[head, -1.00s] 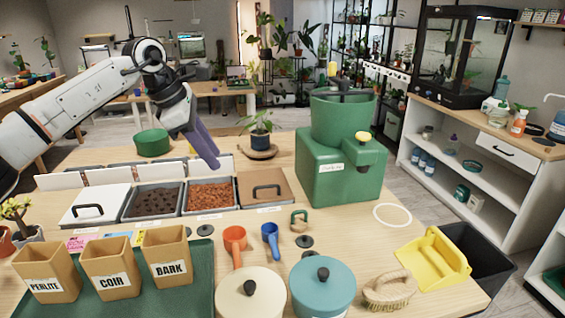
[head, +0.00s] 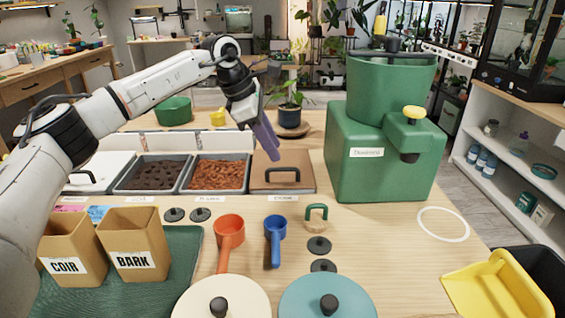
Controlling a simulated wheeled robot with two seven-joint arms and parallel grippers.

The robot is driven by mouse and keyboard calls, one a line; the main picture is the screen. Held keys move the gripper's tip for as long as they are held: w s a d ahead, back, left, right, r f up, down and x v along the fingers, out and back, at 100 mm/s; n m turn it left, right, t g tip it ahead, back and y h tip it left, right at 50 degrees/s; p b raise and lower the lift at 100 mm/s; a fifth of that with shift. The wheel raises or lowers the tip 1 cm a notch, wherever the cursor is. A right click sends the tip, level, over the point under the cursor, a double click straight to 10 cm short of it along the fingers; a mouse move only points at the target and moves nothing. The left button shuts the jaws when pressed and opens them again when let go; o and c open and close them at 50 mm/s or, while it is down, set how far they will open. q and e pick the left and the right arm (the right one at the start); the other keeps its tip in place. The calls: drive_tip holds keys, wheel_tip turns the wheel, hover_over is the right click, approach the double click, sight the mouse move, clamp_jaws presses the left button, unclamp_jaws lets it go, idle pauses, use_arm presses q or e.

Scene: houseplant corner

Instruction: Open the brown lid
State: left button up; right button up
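The brown lid (head: 304,177) lies flat over the rightmost bin of the row, with a black bar handle (head: 283,170) on its top. My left gripper (head: 271,150) reaches in from the left, its purple fingers pointing down over the back part of the lid, close to the handle. It looks apart from the handle and holds nothing that I can see. The fingers overlap from this side, so their gap is hidden. My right gripper is not in view.
Open bins of dark soil (head: 158,175) and reddish bark (head: 218,174) stand left of the lid. The green machine (head: 375,160) stands close on its right. A potted plant (head: 290,115) is behind. An orange scoop (head: 229,232) and a blue scoop (head: 274,232) lie in front.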

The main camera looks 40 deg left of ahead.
use_arm(q)
hover_over(282, 182)
wheel_tip(282, 182, down, 6)
drive_tip(key=shift+s+r, duration=0.1)
drive_tip(key=shift+r, duration=0.05)
clamp_jaws()
